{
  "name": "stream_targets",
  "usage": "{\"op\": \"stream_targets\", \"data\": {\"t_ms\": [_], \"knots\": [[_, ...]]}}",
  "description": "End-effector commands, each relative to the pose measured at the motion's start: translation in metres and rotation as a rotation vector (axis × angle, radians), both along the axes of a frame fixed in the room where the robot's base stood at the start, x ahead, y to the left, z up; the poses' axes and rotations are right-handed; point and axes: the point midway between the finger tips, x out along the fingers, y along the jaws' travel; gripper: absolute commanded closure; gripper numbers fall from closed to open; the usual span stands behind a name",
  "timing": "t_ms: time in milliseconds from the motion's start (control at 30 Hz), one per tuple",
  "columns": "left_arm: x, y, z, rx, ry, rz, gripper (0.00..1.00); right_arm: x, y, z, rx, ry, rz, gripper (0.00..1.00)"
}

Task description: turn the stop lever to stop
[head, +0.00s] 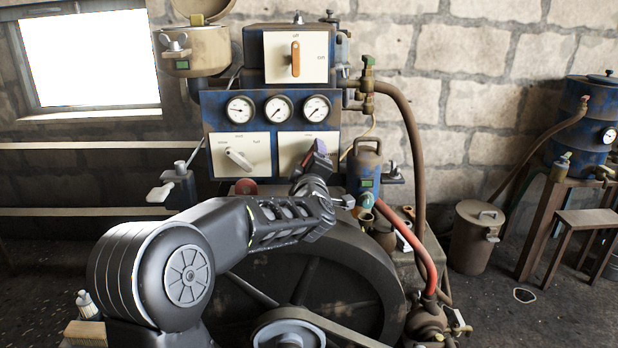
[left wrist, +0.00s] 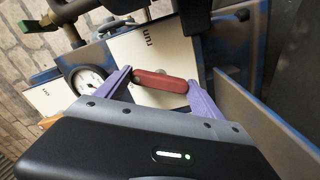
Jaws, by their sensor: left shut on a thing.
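The stop lever (left wrist: 160,81) is a red bar on a white plate (left wrist: 150,50) marked "run". My left gripper (left wrist: 172,76) has its purple fingers at the two ends of the bar and is shut on it. In the head view my left gripper (head: 318,158) is in front of the right white plate (head: 289,145) on the blue panel. My right gripper is not in view.
A pale lever (head: 238,158) sits on the left plate, below three gauges (head: 278,109). An orange knob (head: 296,58) is on the upper box. A blue bottle-shaped can (head: 364,165) stands close right of my gripper. The large dark flywheel (head: 350,270) is below my forearm.

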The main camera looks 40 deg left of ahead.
Motion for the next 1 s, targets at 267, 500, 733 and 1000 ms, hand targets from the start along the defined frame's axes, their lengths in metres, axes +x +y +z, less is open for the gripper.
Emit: {"op": "stream_targets", "data": {"t_ms": [267, 500, 733, 1000], "knots": [[0.000, 0.000, -0.006, -0.204, -0.155, 0.000, 0.63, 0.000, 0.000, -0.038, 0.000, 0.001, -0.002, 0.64], [0.000, 0.000, -0.004, -0.343, -0.258, 0.001, 0.63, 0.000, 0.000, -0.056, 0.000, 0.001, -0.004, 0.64], [0.000, 0.000, -0.002, -0.414, -0.313, 0.000, 0.63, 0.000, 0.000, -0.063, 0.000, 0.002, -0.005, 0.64], [0.000, 0.000, -0.001, -0.435, -0.327, 0.000, 0.63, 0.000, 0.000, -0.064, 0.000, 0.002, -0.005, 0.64]]}}
